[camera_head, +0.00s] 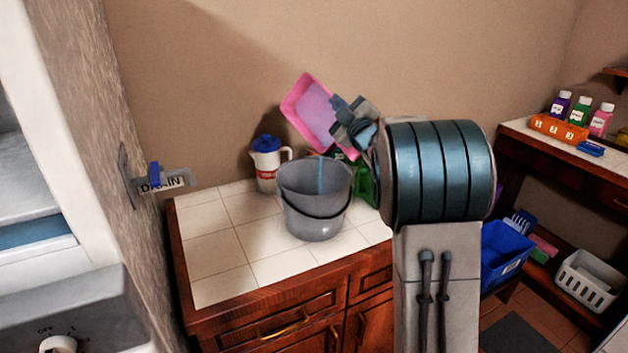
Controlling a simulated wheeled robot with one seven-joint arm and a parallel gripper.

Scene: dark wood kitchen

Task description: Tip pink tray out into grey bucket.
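The pink tray (309,112) is up in the air above and behind the grey bucket, tilted steeply with its inside facing me. My gripper (345,122) is at the tray's right side and appears to hold it by that edge; its fingertips are partly hidden. The grey bucket (318,210) stands upright on the tiled counter, with its dark handle hanging at the front. A thin blue streak (321,174) shows at the bucket's mouth below the tray; I cannot tell what it is.
A white jug with a blue lid (267,165) stands left of the bucket. A green container (364,186) is close on the bucket's right, partly behind my arm. The counter's front left tiles (222,255) are clear. A wall sign (162,183) is at left.

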